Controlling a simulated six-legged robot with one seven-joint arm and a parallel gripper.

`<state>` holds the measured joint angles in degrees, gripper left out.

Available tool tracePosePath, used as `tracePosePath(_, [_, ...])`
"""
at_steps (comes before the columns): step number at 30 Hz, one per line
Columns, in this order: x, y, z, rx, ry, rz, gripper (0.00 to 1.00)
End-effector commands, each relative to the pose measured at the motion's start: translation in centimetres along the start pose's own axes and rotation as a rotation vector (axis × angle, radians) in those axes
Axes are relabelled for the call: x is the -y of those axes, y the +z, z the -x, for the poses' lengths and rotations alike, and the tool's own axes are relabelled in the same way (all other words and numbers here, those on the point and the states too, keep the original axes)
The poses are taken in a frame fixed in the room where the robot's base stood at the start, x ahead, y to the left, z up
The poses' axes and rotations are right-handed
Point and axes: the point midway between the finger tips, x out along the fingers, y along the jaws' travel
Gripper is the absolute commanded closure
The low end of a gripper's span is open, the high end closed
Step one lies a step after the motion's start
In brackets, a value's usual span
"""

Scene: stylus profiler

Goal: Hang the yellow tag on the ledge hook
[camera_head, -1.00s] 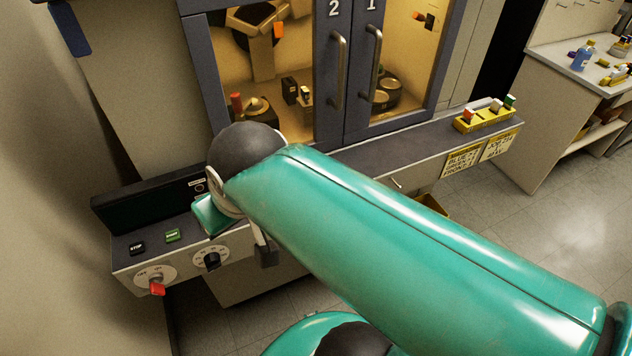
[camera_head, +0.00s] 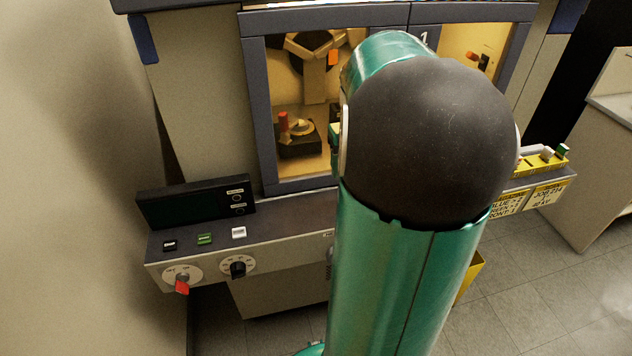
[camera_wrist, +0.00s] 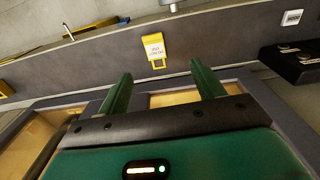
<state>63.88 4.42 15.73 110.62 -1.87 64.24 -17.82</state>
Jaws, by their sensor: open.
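In the wrist view the yellow tag (camera_wrist: 154,50), with a white printed label and an open loop at one end, lies on the dark ledge (camera_wrist: 215,45). My gripper (camera_wrist: 160,83) is open and empty, and its two green fingers point toward the tag without reaching it. The tag's loop end is on the gripper's side. A small metal piece (camera_wrist: 68,32) stands at the ledge's edge and another (camera_wrist: 172,5) shows at the top; I cannot tell which is the hook. In the head view my arm hides the gripper and the tag.
A control panel with a black display (camera_head: 195,204), buttons and a red-handled knob (camera_head: 182,286) is at the left. Cabinet doors (camera_head: 262,110) rise behind the ledge. A yellow rack (camera_head: 541,163) stands at the ledge's right end. Open floor (camera_head: 540,290) lies at the lower right.

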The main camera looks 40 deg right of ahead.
Motion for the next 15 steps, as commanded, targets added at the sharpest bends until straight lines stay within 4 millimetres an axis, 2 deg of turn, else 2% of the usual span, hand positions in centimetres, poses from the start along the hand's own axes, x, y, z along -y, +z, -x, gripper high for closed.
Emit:
tracePosePath(1, [-1.0,-0.1,-0.3,0.007,-0.007,-0.014,0.33])
tracePosePath(4, [-1.9,0.0,-0.9,0.014,-0.014,-0.024,0.33])
tracePosePath(8, [-1.8,0.1,-2.8,0.017,-0.016,-0.024,0.33])
tracePosePath(15, [-1.6,0.1,-7.4,0.017,-0.016,-0.021,0.33])
